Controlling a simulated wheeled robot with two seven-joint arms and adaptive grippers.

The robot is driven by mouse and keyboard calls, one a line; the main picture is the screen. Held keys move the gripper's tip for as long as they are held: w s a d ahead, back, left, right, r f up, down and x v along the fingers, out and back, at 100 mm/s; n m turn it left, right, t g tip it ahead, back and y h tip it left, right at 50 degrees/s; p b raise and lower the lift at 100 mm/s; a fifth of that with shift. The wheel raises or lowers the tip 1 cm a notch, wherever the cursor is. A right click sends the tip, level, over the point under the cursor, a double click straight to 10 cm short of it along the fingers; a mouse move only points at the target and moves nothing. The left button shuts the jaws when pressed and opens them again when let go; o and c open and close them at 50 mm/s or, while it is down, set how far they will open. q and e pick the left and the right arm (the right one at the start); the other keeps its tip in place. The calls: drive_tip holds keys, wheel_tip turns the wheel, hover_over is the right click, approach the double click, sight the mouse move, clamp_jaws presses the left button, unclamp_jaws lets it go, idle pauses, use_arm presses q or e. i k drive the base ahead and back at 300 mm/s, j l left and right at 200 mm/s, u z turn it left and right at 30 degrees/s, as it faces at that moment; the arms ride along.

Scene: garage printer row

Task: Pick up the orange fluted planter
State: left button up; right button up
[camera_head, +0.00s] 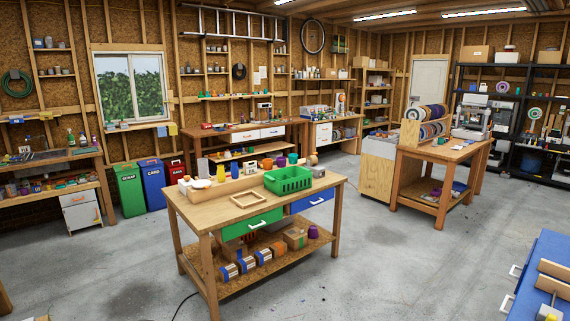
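I cannot single out the orange fluted planter with certainty. A small orange-brown item (278,248) sits on the lower shelf of the centre workbench, beside a cardboard box, too small to tell its shape. An orange-brown rounded object (313,160) stands at the back right of the same workbench top, and its fluting cannot be made out. A small orange item (341,99) also shows on the far bench by the back wall. Neither of my grippers is in view, and nothing is seen held.
The centre workbench (215,208) carries a green basket (289,179), a wooden frame (248,199) and several small coloured prints. A printer table (440,151) stands at right. A blue-topped cabinet (547,262) is at the lower right. Grey floor (385,265) between them is clear; a cable lies front left.

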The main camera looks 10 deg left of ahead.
sight(267, 163)
drive_tip(key=i+l+u, duration=0.1)
drive_tip(key=i, duration=1.95)
